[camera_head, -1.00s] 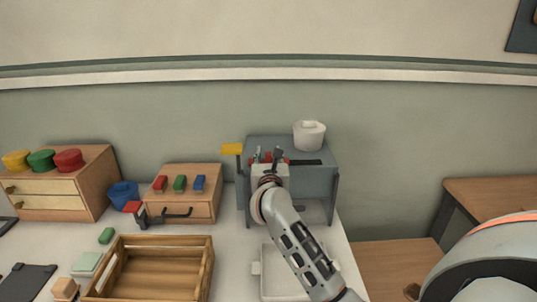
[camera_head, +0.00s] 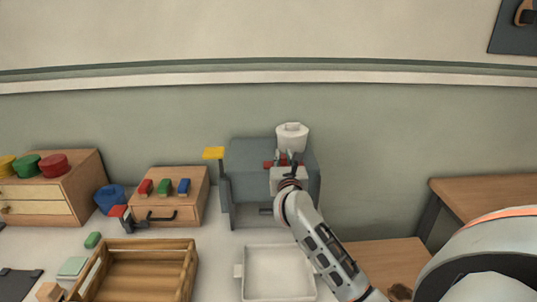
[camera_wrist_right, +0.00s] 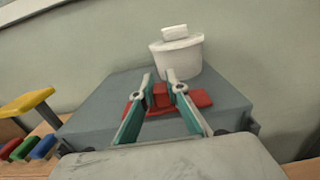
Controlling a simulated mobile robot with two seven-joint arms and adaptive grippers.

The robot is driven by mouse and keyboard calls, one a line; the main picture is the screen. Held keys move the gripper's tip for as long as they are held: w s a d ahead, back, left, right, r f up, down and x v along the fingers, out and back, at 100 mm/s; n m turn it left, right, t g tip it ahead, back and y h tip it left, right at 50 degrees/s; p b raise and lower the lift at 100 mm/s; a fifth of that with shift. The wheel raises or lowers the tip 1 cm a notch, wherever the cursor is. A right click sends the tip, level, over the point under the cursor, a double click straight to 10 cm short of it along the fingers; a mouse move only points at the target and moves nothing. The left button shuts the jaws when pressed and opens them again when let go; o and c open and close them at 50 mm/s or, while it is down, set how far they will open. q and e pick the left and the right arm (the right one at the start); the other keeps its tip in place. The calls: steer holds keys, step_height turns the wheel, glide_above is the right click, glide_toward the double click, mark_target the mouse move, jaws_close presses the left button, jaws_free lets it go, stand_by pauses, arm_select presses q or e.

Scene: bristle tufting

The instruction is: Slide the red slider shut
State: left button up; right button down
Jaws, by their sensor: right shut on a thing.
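The red slider (camera_wrist_right: 200,99) lies on top of a grey box (camera_head: 246,158). In the right wrist view its upright red grip (camera_wrist_right: 161,96) stands between the fingertips. My right gripper (camera_head: 287,160) is shut on this grip, towards the right part of the box top. In the head view the gripper and wrist hide much of the slider, with a bit of red (camera_head: 268,165) showing at its left. No dark slot shows to the right of the gripper. My left gripper is not in view.
A white lidded pot (camera_head: 292,137) stands on the box just behind the gripper. A yellow-topped lever (camera_head: 214,153) is at the box's left. A white tray (camera_head: 278,273) and a wooden crate (camera_head: 138,270) lie in front. A small drawer unit (camera_head: 187,207) stands left.

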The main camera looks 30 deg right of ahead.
steer(key=shift+s+d, duration=0.25)
steer(key=shift+d, duration=0.15)
steer(key=c, duration=2)
jaws_free()
steer(key=shift+o, duration=0.2)
steer(key=shift+s+d, duration=0.1)
steer(key=shift+d, duration=0.05)
steer(key=shift+s+a, duration=0.1)
steer(key=shift+a, duration=0.1)
steer(key=v, duration=1.1)
steer(key=shift+s, duration=0.35)
